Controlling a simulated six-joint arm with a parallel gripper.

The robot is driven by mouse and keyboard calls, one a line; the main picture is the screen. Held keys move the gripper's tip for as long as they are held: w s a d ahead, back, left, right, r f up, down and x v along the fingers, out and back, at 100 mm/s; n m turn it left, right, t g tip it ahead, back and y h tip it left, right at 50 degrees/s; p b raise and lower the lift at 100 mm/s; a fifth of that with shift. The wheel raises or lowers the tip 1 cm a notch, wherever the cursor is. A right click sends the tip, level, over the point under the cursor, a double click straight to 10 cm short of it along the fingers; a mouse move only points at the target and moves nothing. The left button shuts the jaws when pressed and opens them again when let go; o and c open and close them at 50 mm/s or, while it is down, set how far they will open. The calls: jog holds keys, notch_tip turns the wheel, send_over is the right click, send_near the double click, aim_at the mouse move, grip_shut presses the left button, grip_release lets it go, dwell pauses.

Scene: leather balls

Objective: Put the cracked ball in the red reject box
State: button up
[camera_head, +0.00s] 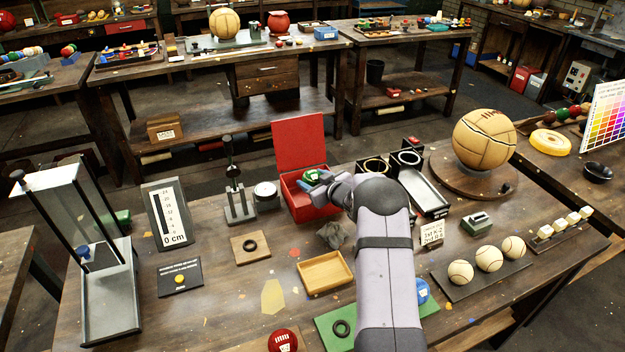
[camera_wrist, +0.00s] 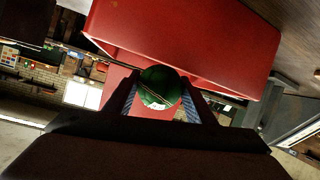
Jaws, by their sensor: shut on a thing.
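A dark green ball (camera_wrist: 158,86) with a pale seam line is held between my gripper's fingers (camera_wrist: 160,103) in the wrist view. I cannot tell whether that line includes a crack. In the head view the green ball (camera_head: 312,176) shows at the mouth of the red box (camera_head: 290,203), with my gripper (camera_head: 318,180) over the box's right side. The box's red lid (camera_head: 299,142) stands open at the back. A red wall of the box (camera_wrist: 205,35) fills the top of the wrist view. My arm hides part of the box's right side.
A red ball (camera_head: 283,341) sits at the front, and a blue ball (camera_head: 423,290) is partly behind my arm by a green mat (camera_head: 330,338). An empty wooden tray (camera_head: 325,284) lies before the box. A post stand (camera_head: 239,206) stands left, dark ring holders (camera_head: 404,158) right.

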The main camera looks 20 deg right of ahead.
jog(key=shift+f, duration=0.35)
jog(key=o, duration=1.1)
jog(key=shift+r, duration=0.1)
